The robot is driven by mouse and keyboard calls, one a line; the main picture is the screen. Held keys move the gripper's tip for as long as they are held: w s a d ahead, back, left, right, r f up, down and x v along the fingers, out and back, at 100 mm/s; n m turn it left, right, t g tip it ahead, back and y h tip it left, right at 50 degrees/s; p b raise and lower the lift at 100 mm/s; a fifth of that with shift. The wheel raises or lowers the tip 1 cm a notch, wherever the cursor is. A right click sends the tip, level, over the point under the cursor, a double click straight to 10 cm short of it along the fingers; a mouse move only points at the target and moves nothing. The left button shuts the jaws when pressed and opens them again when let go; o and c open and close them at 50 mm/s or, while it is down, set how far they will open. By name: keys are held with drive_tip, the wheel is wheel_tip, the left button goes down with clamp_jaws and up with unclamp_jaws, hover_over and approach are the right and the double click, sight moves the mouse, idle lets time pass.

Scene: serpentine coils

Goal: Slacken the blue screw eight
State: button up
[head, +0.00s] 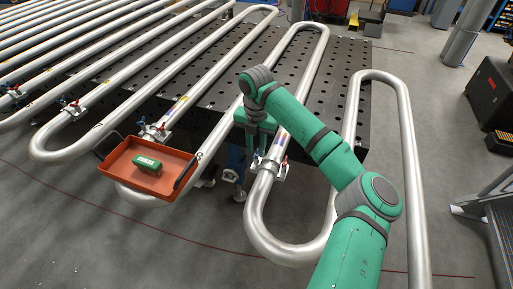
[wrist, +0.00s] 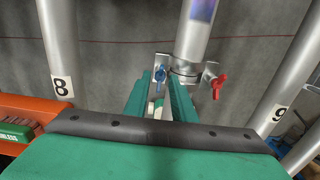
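The blue screw (wrist: 160,76) is a small blue wing-shaped handle on the left side of a metal clamp (wrist: 184,70) around a steel pipe. A red screw (wrist: 218,84) sits on the clamp's right side. My gripper (wrist: 161,88) is open. Its two green fingers point at the blue screw, which shows in the gap between their tips; I cannot tell whether they touch it. A pipe at the left carries the label 8 (wrist: 61,87), and one at the right carries 9 (wrist: 279,113). In the head view my gripper (head: 261,155) is down at the clamp (head: 267,166), and the screw is mostly hidden.
Serpentine steel pipes (head: 270,242) run on both sides of the arm over a black perforated table (head: 345,55). Another clamp (head: 153,132) stands behind the tray. Grey floor lies in front.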

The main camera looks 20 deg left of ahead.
clamp_jaws()
